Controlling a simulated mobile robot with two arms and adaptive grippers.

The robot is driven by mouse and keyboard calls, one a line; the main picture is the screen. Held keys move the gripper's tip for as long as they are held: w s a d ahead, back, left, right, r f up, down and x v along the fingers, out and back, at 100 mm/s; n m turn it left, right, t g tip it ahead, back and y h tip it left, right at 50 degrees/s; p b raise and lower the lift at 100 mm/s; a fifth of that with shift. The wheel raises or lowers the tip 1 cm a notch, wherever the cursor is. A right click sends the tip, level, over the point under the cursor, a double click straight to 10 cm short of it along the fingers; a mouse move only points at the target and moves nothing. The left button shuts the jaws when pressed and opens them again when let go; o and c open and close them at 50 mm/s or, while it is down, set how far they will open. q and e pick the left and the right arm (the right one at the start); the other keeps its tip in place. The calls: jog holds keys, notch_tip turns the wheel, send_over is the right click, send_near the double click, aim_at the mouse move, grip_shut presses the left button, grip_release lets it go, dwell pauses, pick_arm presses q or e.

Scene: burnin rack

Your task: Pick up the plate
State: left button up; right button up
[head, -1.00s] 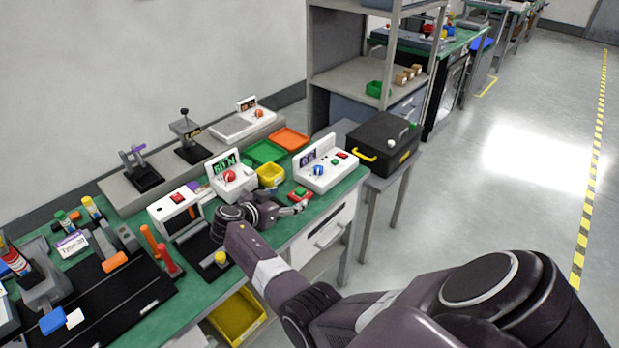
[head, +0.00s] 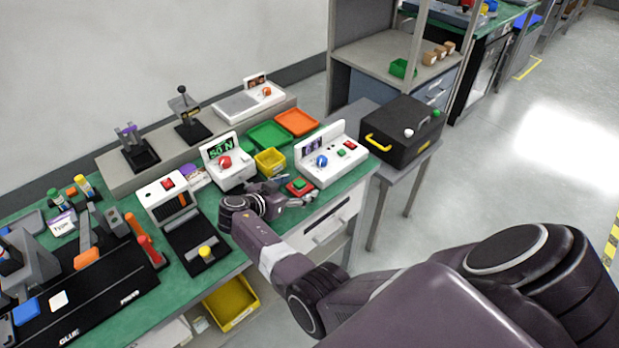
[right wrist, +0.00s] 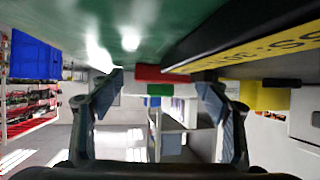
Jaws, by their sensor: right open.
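I cannot tell for certain which thing is the plate. A small white card-like piece (head: 58,301) lies on the black fixture at the lower left, and a white label stand marked "Type" (head: 63,224) is behind it. My right gripper (head: 294,191) is low over the green bench, fingers apart and empty, by a red block with a green button (head: 299,187). In the right wrist view the open fingers (right wrist: 160,85) frame a red piece (right wrist: 160,73) and a green one (right wrist: 159,90), with nothing gripped. My left gripper is out of view.
A white console (head: 332,155) stands behind the gripper, with a yellow bin (head: 270,162), green tray (head: 268,135) and orange tray (head: 297,122) near it. A black device with a yellow knob (head: 205,252) is left. A black case (head: 402,132) stands on a side table.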

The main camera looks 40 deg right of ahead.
jog(key=shift+a+r, duration=0.15)
jog(key=shift+a, duration=0.2)
jog(key=c, duration=0.5)
jog(key=shift+d, duration=0.1)
jog(key=c, duration=0.8)
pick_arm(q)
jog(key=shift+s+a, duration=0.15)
pick_arm(e)
jog(key=shift+r, duration=0.15)
